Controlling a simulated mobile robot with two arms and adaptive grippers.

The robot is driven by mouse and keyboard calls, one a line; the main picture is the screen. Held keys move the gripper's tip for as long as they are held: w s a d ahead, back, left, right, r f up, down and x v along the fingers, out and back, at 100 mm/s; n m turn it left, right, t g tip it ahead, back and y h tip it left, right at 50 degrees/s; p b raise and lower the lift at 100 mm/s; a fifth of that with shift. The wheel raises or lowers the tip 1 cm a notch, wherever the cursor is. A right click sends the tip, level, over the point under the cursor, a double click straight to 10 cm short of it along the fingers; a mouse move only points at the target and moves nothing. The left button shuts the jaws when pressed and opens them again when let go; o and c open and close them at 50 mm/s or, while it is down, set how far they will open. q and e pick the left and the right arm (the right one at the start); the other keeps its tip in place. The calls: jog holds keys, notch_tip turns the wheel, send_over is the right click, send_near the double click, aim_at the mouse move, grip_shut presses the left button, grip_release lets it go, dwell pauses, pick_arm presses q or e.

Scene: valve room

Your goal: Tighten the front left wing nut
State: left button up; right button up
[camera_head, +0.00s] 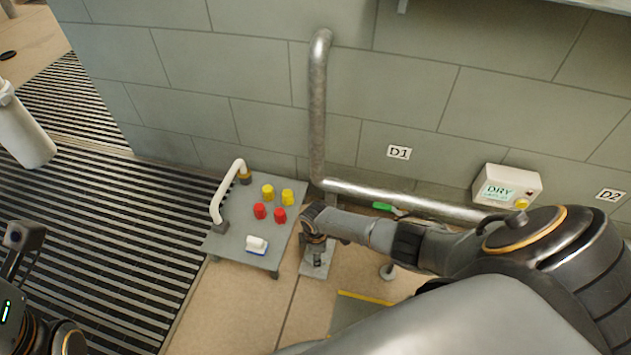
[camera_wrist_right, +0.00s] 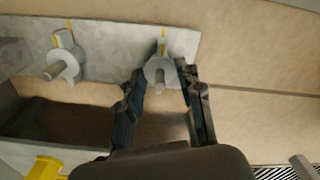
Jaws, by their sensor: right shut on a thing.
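Two grey wing nuts sit on a grey metal plate (camera_wrist_right: 112,45) in the right wrist view, each beside a yellow mark. One wing nut (camera_wrist_right: 160,72) is between the fingers of my right gripper (camera_wrist_right: 165,85), which is shut on it. The other wing nut (camera_wrist_right: 63,66) stands free to its left. In the head view my right gripper (camera_head: 315,238) points down over the small plate (camera_head: 316,270) on the floor and hides the nuts there. Part of my left arm shows at the lower left, but its jaws cannot be made out.
A low grey stand (camera_head: 228,238) beside the plate carries yellow caps (camera_head: 268,191), red caps (camera_head: 260,210), a white-and-blue block (camera_head: 257,245) and a white curved handle (camera_head: 218,205). A metal pipe (camera_head: 318,110) with a green lever (camera_head: 384,207) runs along the wall.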

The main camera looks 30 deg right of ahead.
dwell(0.5)
jog(key=o, duration=1.1)
jog(key=shift+r, duration=0.45)
notch_tip(320, 180, up, 11)
jog(key=shift+r, duration=0.1)
